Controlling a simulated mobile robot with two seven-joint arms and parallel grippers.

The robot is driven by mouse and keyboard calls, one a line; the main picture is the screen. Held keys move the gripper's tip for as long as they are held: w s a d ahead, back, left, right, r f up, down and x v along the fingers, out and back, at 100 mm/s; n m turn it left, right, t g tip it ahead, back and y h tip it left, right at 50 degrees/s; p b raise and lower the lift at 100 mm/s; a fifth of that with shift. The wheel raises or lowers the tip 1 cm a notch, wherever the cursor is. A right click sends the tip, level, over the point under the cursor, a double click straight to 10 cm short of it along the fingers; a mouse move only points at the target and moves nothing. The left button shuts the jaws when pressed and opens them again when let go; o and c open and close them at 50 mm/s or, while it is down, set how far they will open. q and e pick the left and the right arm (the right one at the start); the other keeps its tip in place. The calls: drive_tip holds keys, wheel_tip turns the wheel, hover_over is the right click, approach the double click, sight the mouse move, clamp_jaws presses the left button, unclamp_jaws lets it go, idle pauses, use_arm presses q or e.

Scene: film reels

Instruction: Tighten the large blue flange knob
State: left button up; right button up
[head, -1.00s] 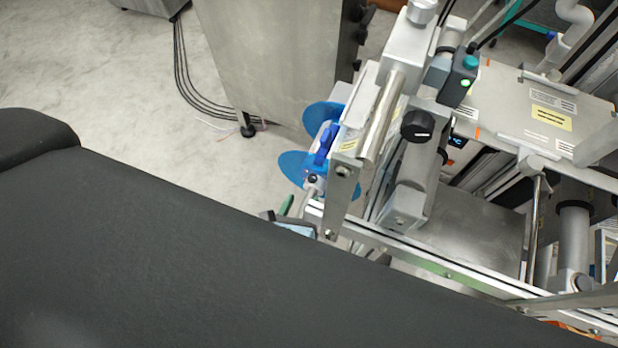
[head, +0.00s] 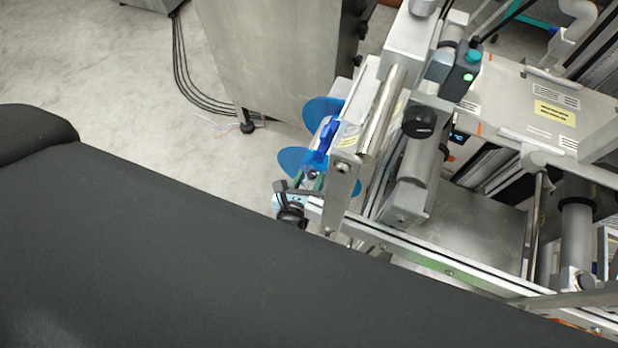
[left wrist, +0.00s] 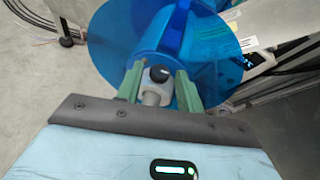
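The large blue flange knob (head: 325,142) is a darker blue bar-shaped piece between two translucent blue discs at the left end of the machine. My left gripper (head: 309,176) has green fingers pointing toward the knob. In the left wrist view the left gripper (left wrist: 160,73) is open, its fingers on either side of a grey shaft end with a small black knob (left wrist: 160,74). Contact cannot be told. My right gripper is not in view.
A metal plate and roller (head: 384,112) stand just right of the discs. A steel cabinet (head: 275,55) stands behind. The floor at left is clear except for cables.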

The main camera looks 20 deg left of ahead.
use_arm(q)
clamp_jaws()
drive_tip(key=shift+a+m+h, duration=0.1)
drive_tip(key=shift+m+h, duration=0.2)
drive_tip(key=shift+h, duration=0.1)
drive_tip(key=m+h, duration=0.1)
drive_tip(key=m+h+b, duration=0.1)
drive_tip(key=m+h, duration=0.1)
drive_tip(key=shift+a+f+h, duration=0.15)
drive_tip(key=shift+a+h, duration=0.15)
drive_tip(key=shift+a, duration=0.05)
drive_tip(key=shift+a+m+h+b, duration=0.1)
drive_tip(key=shift+m+h+b, duration=0.3)
drive_tip(key=shift+m+h, duration=0.35)
drive_tip(key=shift+w+a+m+h+b, duration=0.1)
drive_tip(key=shift+m+h+b, duration=0.3)
drive_tip(key=shift+h, duration=0.25)
drive_tip(key=shift+m, duration=0.25)
